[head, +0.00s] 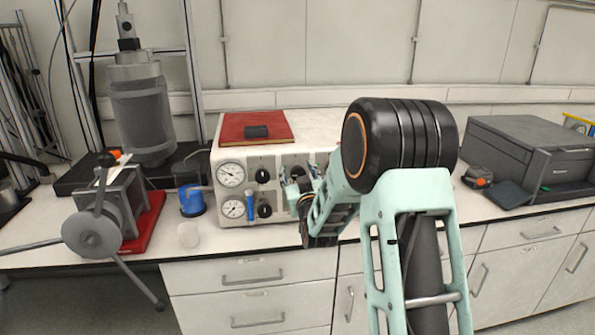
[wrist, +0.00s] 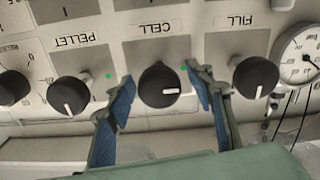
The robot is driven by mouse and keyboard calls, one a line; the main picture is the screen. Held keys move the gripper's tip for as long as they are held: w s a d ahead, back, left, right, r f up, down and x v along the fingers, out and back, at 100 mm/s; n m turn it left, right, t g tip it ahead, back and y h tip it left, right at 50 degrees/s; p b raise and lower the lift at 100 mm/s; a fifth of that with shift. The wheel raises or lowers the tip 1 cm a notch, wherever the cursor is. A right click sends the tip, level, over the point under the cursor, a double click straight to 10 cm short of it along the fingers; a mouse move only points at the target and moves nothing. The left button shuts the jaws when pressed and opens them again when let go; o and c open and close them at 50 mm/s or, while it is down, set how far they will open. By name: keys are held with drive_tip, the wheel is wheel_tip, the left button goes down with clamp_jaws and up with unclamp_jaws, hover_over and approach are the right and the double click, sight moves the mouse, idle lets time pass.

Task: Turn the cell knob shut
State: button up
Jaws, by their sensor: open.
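The cell knob (wrist: 157,84) is round and black on the light panel, under an upside-down CELL label (wrist: 154,29) in the wrist view. Its white pointer mark lies toward the right, unlike the downward marks on its neighbours. My gripper (wrist: 160,76) is open, with one blue-padded finger on each side of the knob. Gaps show between the fingers and the knob; I cannot tell how deep the tips reach. In the head view my gripper (head: 297,176) is at the front of the panel (head: 230,205), and my arm hides its right part.
The pellet knob (wrist: 69,95) and the fill knob (wrist: 255,76) stand close outside my fingers. A gauge (wrist: 299,52) is at the far right of the wrist view.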

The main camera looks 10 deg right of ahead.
drive_tip(key=shift+c, duration=0.3)
drive_tip(key=c, duration=1.1)
drive_tip(key=shift+c, duration=0.2)
